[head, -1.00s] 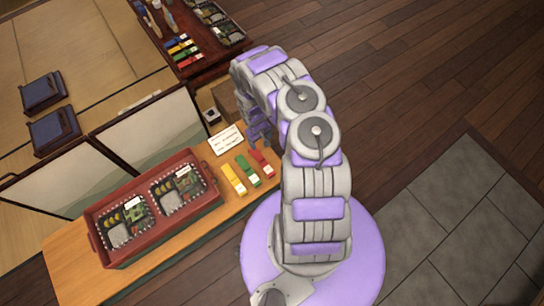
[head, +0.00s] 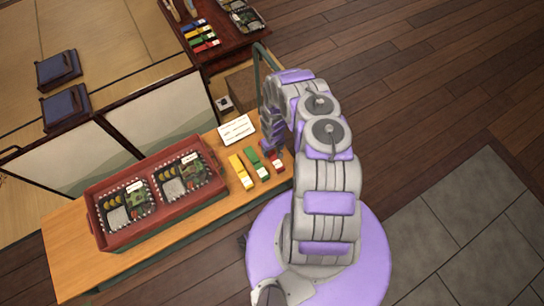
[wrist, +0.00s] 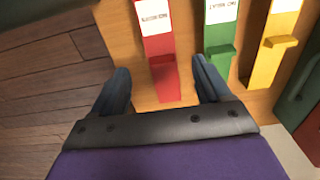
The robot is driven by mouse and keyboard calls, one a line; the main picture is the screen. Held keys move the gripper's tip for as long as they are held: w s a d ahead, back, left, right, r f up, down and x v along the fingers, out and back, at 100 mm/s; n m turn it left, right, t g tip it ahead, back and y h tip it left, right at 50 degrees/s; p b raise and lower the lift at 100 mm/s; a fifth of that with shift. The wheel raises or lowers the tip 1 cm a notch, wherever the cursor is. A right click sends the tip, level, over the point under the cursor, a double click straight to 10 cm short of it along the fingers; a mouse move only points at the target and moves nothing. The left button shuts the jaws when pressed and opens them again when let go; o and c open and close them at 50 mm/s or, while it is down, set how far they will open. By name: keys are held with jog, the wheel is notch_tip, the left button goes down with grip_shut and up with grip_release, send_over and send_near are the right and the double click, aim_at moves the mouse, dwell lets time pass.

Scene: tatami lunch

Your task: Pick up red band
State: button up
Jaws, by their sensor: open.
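In the head view the red band (head: 277,165) is partly hidden by my gripper (head: 270,143). A green band (wrist: 219,35) and a yellow band (wrist: 276,43) lie beside it, with the green one close to one finger.
A red tray (head: 95,222) with two packed lunch boxes stands at the left of the table (head: 70,250). A white card (head: 236,130) lies behind the bands. A low dark table (head: 222,52) with more bands stands beyond.

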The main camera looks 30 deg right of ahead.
aim_at(272, 153)
jog(key=shift+w+a+f+b, duration=0.1)
jog(key=shift+a+f+b, duration=0.1)
jog(key=shift+f, duration=0.35)
jog(key=shift+a+f+b, duration=0.1)
jog(key=shift+f+b, duration=0.1)
jog(key=shift+f, duration=0.35)
jog(key=f, duration=0.1)
jog(key=f+b, duration=0.1)
jog(key=f, duration=0.2)
jog(key=shift+w+d+f+b, duration=0.15)
jog(key=shift+w+d+b, duration=0.15)
jog(key=shift+w+b, duration=0.1)
jog(key=shift+c, duration=0.2)
jog(key=shift+a, duration=0.1)
jog(key=shift+c, duration=0.8)
jog(key=c, duration=0.6)
